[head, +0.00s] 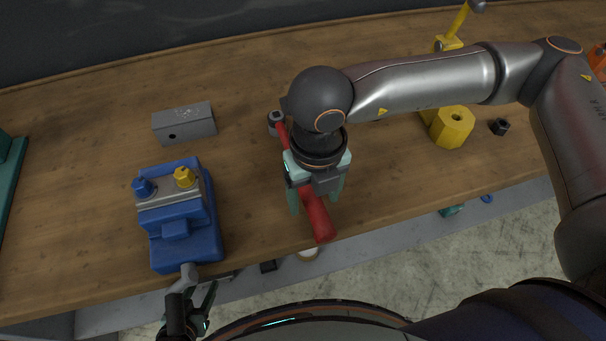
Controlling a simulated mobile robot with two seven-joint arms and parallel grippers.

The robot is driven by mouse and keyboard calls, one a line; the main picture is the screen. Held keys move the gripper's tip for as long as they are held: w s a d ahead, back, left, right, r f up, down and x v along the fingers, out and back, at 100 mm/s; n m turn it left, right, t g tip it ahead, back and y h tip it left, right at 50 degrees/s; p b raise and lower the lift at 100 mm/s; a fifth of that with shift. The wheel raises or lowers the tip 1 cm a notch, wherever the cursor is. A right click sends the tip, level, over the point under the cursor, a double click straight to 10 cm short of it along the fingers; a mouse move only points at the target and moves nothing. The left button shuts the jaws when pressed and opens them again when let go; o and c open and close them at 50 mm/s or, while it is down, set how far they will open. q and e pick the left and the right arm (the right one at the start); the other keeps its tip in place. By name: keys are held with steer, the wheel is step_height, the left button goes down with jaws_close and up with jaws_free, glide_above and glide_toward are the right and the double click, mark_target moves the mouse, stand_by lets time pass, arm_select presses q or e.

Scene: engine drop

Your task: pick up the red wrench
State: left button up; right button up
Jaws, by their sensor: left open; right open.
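The red wrench (317,216) lies on the wooden workbench, with its red handle toward the front edge. Its grey socket-like head (275,121) points to the back left. My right gripper (318,203) is over the wrench's handle, pointing down, with its teal fingers open on either side of it. The gripper and wrist hide the middle of the wrench. I cannot tell whether the fingers touch it. My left gripper (205,308) is open and empty at the bottom, in front of the bench edge and below the blue block.
A blue block (178,252) with blue and yellow knobs stands left of the wrench. A grey box (185,125) sits behind it. A yellow hex part (452,127) and a dark nut (500,127) are at the right. Bare wood lies between the grey box and wrench.

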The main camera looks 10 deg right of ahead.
steer(key=shift+f, duration=1.15)
jaws_close()
